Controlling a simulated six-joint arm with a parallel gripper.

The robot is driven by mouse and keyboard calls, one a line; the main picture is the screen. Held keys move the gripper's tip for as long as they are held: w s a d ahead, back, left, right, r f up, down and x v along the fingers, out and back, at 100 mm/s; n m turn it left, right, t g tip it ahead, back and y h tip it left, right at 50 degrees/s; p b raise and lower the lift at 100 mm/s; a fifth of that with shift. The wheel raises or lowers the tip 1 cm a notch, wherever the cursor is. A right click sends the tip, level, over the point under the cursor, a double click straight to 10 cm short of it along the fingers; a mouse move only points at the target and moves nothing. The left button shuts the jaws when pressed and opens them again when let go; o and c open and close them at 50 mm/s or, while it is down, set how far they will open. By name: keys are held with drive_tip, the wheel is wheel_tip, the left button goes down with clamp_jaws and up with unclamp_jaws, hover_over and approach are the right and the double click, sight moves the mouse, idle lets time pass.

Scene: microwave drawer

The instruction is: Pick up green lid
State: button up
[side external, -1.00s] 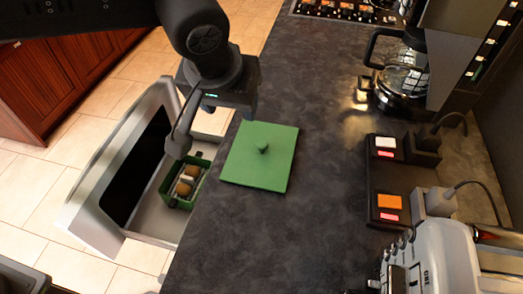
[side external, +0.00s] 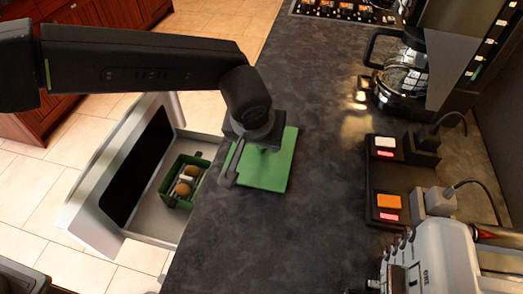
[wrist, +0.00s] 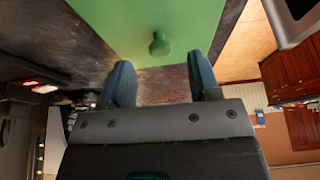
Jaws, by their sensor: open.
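The green lid (side external: 272,176) lies flat on the dark countertop. It is square with a round knob, and my wrist covers its upper left part and the knob in the side view. In the wrist view the lid (wrist: 110,22) fills the top, with its green knob (wrist: 160,45) standing just beyond the gap between my fingertips. My gripper (wrist: 161,70) is open and empty, with its two blue fingers apart. In the side view my gripper hangs over the lid; its fingertips are mostly hidden there, so I cannot tell their exact height.
An open drawer (side external: 150,222) stands left of the counter and holds a green box (side external: 167,186) with brown round items. A coffee maker (side external: 402,80), dark blocks with red lights (side external: 388,215) and a white appliance (side external: 440,262) stand at the right. The middle counter is clear.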

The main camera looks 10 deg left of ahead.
sight(262, 149)
drive_tip(key=x, duration=0.3)
drive_tip(key=shift+f, duration=0.15)
drive_tip(key=c, duration=1)
